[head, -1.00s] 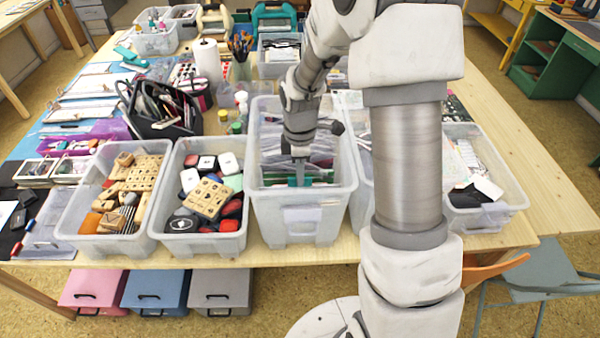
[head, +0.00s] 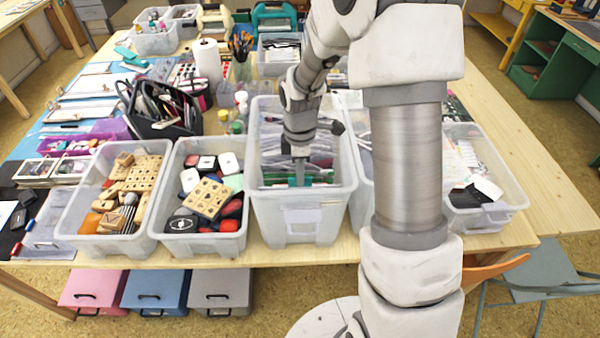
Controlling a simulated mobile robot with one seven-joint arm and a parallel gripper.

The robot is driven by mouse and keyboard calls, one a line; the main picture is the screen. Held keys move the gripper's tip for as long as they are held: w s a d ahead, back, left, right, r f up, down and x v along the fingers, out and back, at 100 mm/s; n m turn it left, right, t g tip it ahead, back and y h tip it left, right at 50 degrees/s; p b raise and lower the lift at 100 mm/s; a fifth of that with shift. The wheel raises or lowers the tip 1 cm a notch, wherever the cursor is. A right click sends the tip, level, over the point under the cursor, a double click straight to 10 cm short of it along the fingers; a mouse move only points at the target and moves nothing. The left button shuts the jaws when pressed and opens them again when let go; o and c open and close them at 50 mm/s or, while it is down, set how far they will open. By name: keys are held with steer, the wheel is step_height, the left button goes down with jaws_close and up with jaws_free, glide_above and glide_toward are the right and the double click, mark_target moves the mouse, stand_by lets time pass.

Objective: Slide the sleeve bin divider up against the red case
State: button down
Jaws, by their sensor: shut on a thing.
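The sleeve bin (head: 331,216), a clear plastic bin, stands at the middle of the table's front edge with flat sleeves packed upright inside. My gripper (head: 300,181) points down into its front part and is shut on a thin upright teal piece, which looks like the divider (head: 293,184). Most of the divider is hidden by the bin wall and the sleeves. Green and dark edges stand close by it. I cannot make out the red case for certain in this bin; a gap between it and the divider cannot be judged.
A bin of inkpads (head: 205,246) stands close on the left, with a bin of wooden stamps (head: 104,246) beyond it. Bottles (head: 237,128) and a black caddy (head: 160,128) stand behind. My arm hides part of the bins on the right.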

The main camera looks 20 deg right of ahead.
stand_by(0.3)
steer(key=w, duration=0.2)
steer(key=w+d, duration=0.1)
steer(key=w, duration=0.2)
stand_by(0.4)
steer(key=c, duration=1)
jaws_free()
steer(key=shift+o, duration=0.2)
steer(key=shift+r, duration=0.1)
step_height(320, 180, up, 17)
steer(key=shift+r, duration=0.15)
